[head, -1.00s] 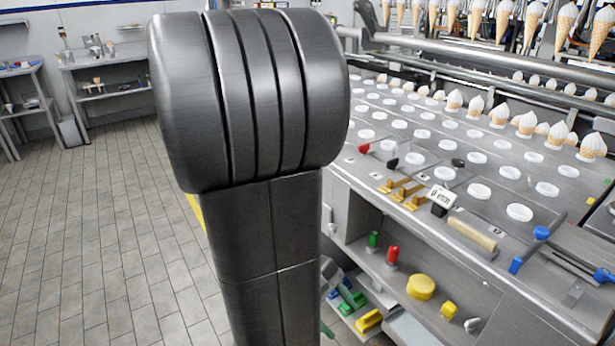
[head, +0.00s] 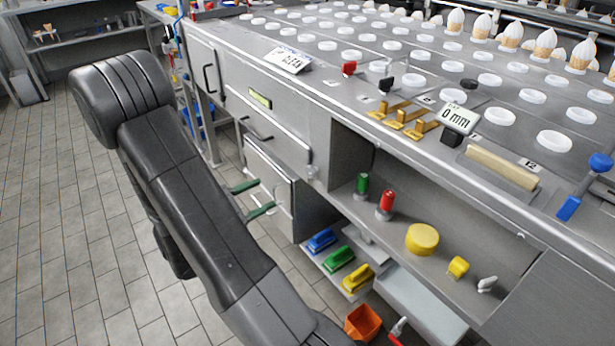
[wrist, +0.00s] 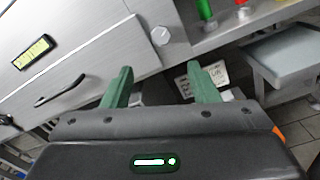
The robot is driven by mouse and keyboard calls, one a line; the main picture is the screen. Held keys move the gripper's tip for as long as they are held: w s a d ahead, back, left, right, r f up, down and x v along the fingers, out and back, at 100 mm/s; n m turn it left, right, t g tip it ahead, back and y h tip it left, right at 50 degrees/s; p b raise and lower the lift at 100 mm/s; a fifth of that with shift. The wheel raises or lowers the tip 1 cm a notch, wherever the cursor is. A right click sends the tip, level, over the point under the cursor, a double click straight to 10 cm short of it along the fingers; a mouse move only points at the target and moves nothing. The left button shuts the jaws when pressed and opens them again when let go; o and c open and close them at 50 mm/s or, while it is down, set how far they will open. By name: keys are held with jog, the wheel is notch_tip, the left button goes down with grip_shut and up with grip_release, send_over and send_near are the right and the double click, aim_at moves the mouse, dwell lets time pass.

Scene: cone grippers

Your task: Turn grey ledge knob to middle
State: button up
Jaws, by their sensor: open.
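A small light-grey knob with a wing-like handle (head: 487,284) stands at the right end of the open shelf ledge, beside a small yellow knob (head: 458,267). Its setting is too small to read. Another small grey knob (head: 312,172) sits on the cabinet edge left of the shelf; it also shows in the wrist view (wrist: 161,36). My gripper (head: 250,199) has green fingers, apart and empty, in front of the lower cabinet door, well left of the winged knob. In the wrist view the fingers (wrist: 157,78) point toward the cabinet front, with nothing between them.
A green knob (head: 362,186), a red knob (head: 386,205) and a yellow round block (head: 422,239) stand on the shelf. Blue, green and yellow brushes (head: 339,258), an orange container (head: 363,322) and a grey tray (head: 424,306) lie lower. The tiled floor at left is clear.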

aim_at(309, 173)
jog(key=b+x, duration=0.2)
jog(key=x, duration=1.1)
jog(key=shift+d, duration=0.2)
jog(key=c, duration=1)
